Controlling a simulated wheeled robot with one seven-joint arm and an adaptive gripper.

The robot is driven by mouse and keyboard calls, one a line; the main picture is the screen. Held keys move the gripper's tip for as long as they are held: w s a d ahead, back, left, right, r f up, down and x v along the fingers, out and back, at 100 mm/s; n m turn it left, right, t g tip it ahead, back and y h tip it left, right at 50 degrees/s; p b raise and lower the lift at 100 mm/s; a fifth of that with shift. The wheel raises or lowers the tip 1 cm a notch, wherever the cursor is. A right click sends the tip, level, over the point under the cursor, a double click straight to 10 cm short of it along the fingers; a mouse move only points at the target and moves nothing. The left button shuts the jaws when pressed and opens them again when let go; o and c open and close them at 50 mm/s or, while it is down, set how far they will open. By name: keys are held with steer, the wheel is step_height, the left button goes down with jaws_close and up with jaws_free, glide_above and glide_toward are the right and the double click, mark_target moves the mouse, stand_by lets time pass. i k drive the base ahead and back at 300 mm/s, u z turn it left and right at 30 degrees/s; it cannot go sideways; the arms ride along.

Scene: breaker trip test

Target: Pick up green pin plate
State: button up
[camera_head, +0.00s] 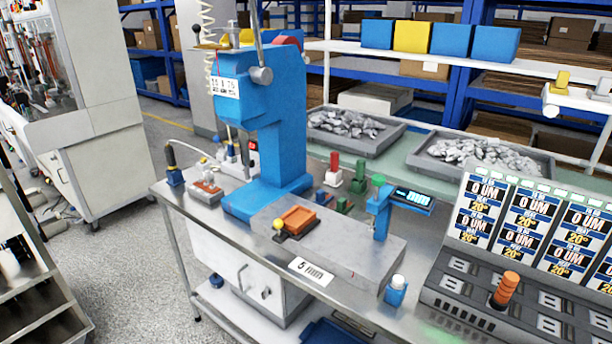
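A small green piece with an upright pin (359,178) stands on the metal workbench (222,237), right of the blue press (282,145); it looks like the green pin plate. A low green block (344,206) lies just in front of it, partly hidden behind the grey slab. I cannot tell for sure which of the two is the pin plate. My gripper is not in view.
A grey slab (350,250) carries an orange tray (297,218) and a blue gauge stand (381,212) with a green knob. Two bins of metal parts (355,124) stand behind. A rack of labelled panels (520,225) fills the right. The tall press blocks the left side.

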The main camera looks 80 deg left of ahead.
mark_target(342, 208)
steer(key=u, duration=1.8)
